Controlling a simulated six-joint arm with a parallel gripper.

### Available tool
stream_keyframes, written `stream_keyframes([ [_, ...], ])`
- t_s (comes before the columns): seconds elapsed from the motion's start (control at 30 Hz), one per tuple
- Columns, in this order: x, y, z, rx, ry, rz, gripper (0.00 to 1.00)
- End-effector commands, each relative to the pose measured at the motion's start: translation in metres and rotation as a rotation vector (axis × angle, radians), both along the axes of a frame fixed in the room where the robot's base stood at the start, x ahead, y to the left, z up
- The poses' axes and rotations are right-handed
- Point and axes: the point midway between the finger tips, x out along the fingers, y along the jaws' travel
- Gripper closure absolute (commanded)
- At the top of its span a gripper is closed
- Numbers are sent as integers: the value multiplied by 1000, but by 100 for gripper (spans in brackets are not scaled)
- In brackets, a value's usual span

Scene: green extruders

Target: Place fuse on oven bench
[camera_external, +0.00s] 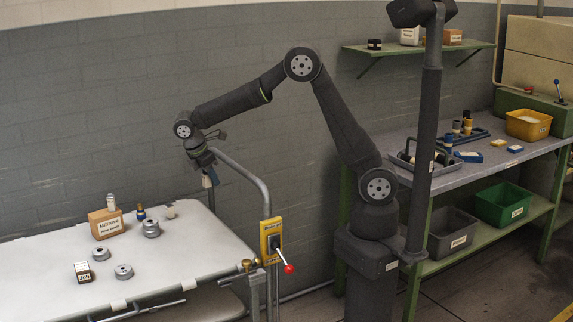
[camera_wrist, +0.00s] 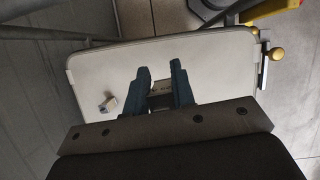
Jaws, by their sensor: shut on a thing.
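My gripper (camera_external: 208,180) hangs pointing down at the right end of the white-topped bench (camera_external: 190,265), above its surface. In the wrist view its two dark blue fingers (camera_wrist: 162,84) are closed on a small grey piece with a label, taken to be the fuse (camera_wrist: 161,94). The fingers hide much of the piece, and it is too small to make out in the external view. The white bench top (camera_wrist: 215,55) lies below the fingers in the wrist view. No label shows which bench is the oven bench.
On the white bench stand a labelled orange box (camera_external: 106,223), several grey round parts (camera_external: 151,228) and a small labelled block (camera_external: 83,271). A yellow switch box with a red-knobbed lever (camera_external: 271,241) is at its right end. A green-framed workbench (camera_external: 470,165) holds trays and bins.

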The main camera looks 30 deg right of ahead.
Motion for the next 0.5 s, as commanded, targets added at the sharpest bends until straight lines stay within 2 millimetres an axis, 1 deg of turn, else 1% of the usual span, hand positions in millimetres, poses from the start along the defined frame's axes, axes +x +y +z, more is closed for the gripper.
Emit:
stream_keyframes([
  [0.03,0,1,22,5,-4,-1,100],
  [0.1,0,0,48,5,-4,1,100],
  [0.2,0,0,76,3,-2,-1,100],
  [0.3,0,0,99,3,-2,1,100],
  [0.4,0,0,121,2,-2,0,100],
  [0.43,2,-2,123,1,-2,-1,100],
  [0.5,14,-11,119,-2,1,0,100],
])
